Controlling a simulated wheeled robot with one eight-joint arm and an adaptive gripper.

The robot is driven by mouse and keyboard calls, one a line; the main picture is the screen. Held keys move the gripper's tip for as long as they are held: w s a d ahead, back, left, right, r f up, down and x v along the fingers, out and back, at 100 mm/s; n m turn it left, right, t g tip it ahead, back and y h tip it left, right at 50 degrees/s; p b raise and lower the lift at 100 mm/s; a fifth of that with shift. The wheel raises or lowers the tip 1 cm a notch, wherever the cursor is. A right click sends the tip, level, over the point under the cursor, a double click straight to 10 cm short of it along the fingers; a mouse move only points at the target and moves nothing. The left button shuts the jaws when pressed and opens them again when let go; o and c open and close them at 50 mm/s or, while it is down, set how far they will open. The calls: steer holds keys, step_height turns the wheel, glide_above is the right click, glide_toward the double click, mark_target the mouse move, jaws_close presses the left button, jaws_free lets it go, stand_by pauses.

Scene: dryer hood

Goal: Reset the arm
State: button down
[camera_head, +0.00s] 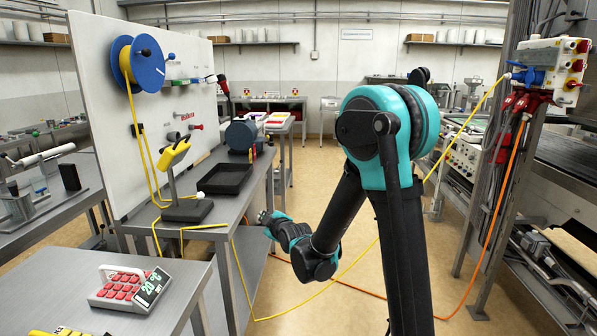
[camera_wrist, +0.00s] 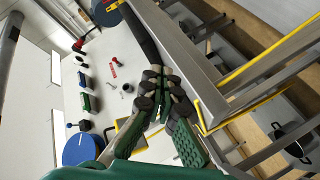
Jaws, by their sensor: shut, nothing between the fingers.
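My teal and black arm stands in the middle of the head view, bent low at its elbow. My gripper (camera_head: 264,217) is at the end of the arm, pointing left, close to the right edge of the grey metal table (camera_head: 232,195). In the wrist view my gripper (camera_wrist: 163,88) shows its dark fingers together, with nothing held between them. The table edge also shows in the wrist view, to the right of the fingers.
A black tray (camera_head: 225,178) and a yellow-handled tool on a stand (camera_head: 174,155) are on the table. A yellow cable (camera_head: 243,285) and an orange cable (camera_head: 471,275) run across the floor. A white panel (camera_head: 105,105) with a blue reel (camera_head: 148,62) stands left.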

steer(key=s+d+f+m+g+h, duration=0.1)
steer(key=s+d+m+h, duration=0.15)
steer(key=d, duration=0.35)
steer(key=s+d+f+m+g+h, duration=0.1)
steer(key=s+d+f+m, duration=0.15)
steer(key=d, duration=0.45)
steer(key=s+d+f+m+g+h, duration=0.1)
steer(key=s+d+f+m+g, duration=0.1)
steer(key=s+d, duration=0.4)
steer(key=s+d+f+m+g+h, duration=0.1)
steer(key=s+d+m, duration=0.4)
steer(key=s, duration=0.6)
steer(key=s+d+f+m+g+h, duration=0.2)
steer(key=s+d+f+m+g, duration=0.1)
steer(key=s+d, duration=0.4)
step_height(320, 180, down, 2)
steer(key=shift+s+d+f+m+g, duration=0.15)
steer(key=shift+s+d+m+g, duration=0.25)
steer(key=shift+s, duration=0.7)
